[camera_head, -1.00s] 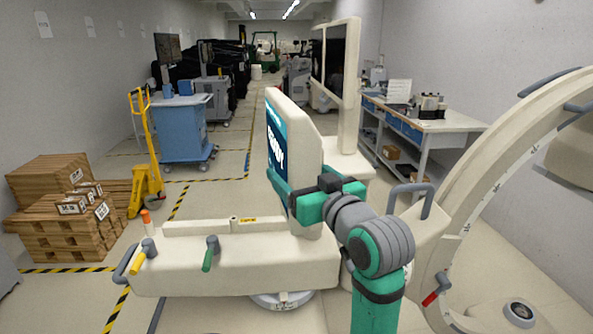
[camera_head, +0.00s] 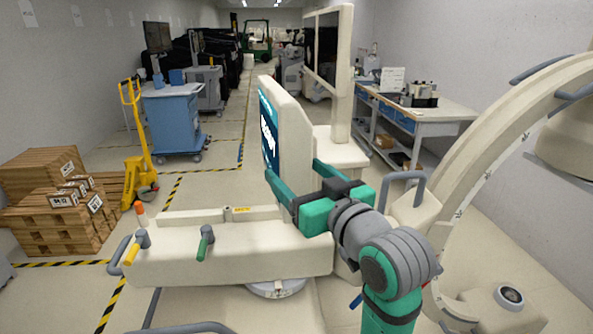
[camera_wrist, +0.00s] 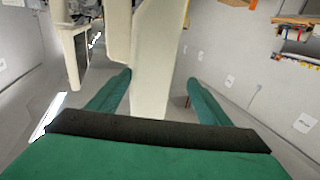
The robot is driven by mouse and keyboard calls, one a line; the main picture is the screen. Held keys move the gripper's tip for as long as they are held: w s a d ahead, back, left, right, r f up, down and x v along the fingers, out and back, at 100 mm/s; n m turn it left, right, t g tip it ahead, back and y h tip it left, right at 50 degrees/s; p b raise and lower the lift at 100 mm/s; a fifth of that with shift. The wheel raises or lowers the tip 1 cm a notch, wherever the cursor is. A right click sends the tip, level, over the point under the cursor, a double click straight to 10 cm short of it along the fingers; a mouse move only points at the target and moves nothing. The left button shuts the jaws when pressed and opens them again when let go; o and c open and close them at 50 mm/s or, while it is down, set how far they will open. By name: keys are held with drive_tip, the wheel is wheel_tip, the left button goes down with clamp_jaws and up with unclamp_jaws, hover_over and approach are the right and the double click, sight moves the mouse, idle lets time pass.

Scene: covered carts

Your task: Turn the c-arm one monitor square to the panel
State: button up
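The c-arm one monitor (camera_head: 290,130) is a thick cream-cased panel on the c-arm cart (camera_head: 230,255). Its blue screen (camera_head: 268,135) faces left in the head view and shows at a steep slant. My gripper (camera_head: 293,167) is at the monitor's near edge, with one green finger on the screen side and one on the back side. In the wrist view, the cream monitor edge (camera_wrist: 157,70) stands between my two fingers (camera_wrist: 158,78). A narrow gap shows beside the right finger; contact at the left finger cannot be told.
The large curved c-arm (camera_head: 465,175) stands close at right, with a grey handle (camera_head: 402,178) near my arm. Boxes on pallets (camera_head: 50,200), a yellow pallet jack (camera_head: 138,150) and a blue cart (camera_head: 172,120) stand at left. A workbench (camera_head: 415,115) lies behind.

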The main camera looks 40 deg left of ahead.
drive_tip(key=shift+s+v, duration=0.2)
drive_tip(key=shift+v, duration=0.7)
drive_tip(key=shift+s+v, duration=0.15)
drive_tip(key=shift+v, duration=0.8)
drive_tip(key=shift+a, duration=0.15)
drive_tip(key=v, duration=1)
drive_tip(key=shift+d, duration=0.4)
drive_tip(key=shift+s, duration=0.1)
